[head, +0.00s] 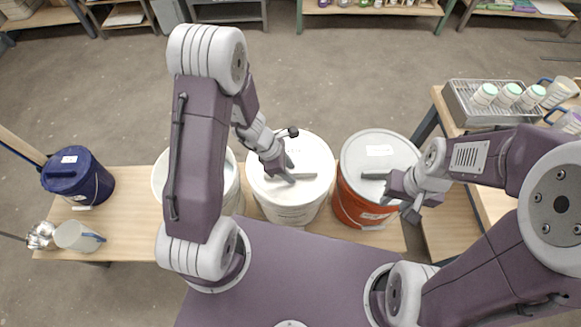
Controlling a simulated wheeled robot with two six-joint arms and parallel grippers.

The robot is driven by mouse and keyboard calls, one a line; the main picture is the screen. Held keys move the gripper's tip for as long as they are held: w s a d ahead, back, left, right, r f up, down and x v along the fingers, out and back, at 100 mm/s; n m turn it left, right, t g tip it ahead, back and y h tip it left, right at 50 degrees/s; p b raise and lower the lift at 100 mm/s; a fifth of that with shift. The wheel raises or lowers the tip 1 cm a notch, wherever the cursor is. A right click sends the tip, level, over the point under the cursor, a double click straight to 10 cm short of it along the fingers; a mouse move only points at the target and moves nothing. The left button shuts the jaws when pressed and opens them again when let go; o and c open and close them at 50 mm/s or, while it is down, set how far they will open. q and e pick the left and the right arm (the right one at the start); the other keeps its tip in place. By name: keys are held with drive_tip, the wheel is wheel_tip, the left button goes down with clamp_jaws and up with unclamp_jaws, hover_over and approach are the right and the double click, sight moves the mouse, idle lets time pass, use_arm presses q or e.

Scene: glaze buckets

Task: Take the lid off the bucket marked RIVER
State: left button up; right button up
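A white bucket (290,214) with a white lid (315,157) stands mid-bench; a grey bar handle (309,177) crosses the lid. An orange bucket (352,207) with a grey lid (380,149) stands to its right, also with a bar handle (372,176). Another white bucket (232,186) is largely behind my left arm. No label is readable, so I cannot tell which bucket says RIVER. My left gripper (287,171) is over the middle white lid, at the handle's left end; its grip is unclear. My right gripper (399,199) is beside the orange bucket's right rim, fingers apart and empty.
A dark blue lidded bucket (88,183) stands at the bench's left end, near a white jug (76,237). A side table at right holds a metal tray (463,112) with several pale jars. Bare wooden bench (130,225) shows between the blue and white buckets.

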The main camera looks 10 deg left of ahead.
idle(0.4)
use_arm(q)
clamp_jaws()
idle(1.3)
